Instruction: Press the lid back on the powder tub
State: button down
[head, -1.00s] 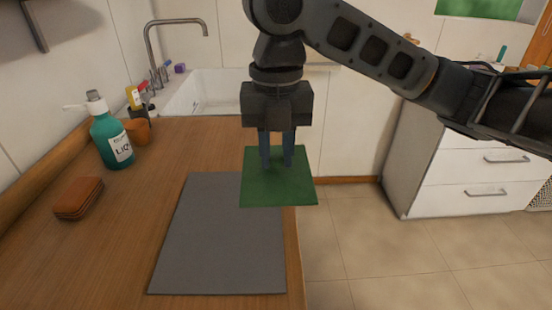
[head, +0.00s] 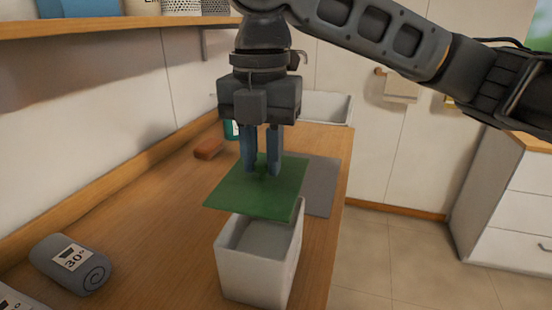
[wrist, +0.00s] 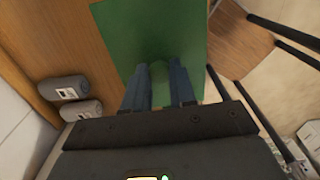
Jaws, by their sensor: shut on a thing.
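The lid is a flat green square plate (head: 245,195) with a small knob between my fingertips. My gripper (head: 262,170) is shut on that knob and holds the lid off the counter, roughly level. In the wrist view the lid (wrist: 150,25) fills the middle beyond my fingers (wrist: 158,72). The powder tub is a white open box (head: 258,275) with pale grey powder inside. It stands on the counter, lower and nearer than the lid in the head view. The lid hides its far rim. I cannot pick out the tub in the wrist view.
A grey mat (head: 322,190) lies behind the lid on the wooden counter (head: 180,260). A rolled grey towel (head: 70,264) lies at left. A brown block (head: 209,149) and a partly hidden teal bottle (head: 231,130) stand farther back. The counter's right edge drops to the floor.

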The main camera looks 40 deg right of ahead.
aim_at(262, 179)
jog(key=shift+f+b, duration=2.25)
jog(key=shift+f, duration=0.95)
jog(key=shift+p, duration=0.35)
jog(key=shift+f+p, duration=0.3)
jog(key=shift+p, duration=0.15)
dwell(1.4)
jog(key=shift+c, duration=1.8)
grip_release()
jog(key=shift+r, duration=0.1)
jog(key=shift+r+p, duration=3.2)
jog(key=shift+r, duration=0.2)
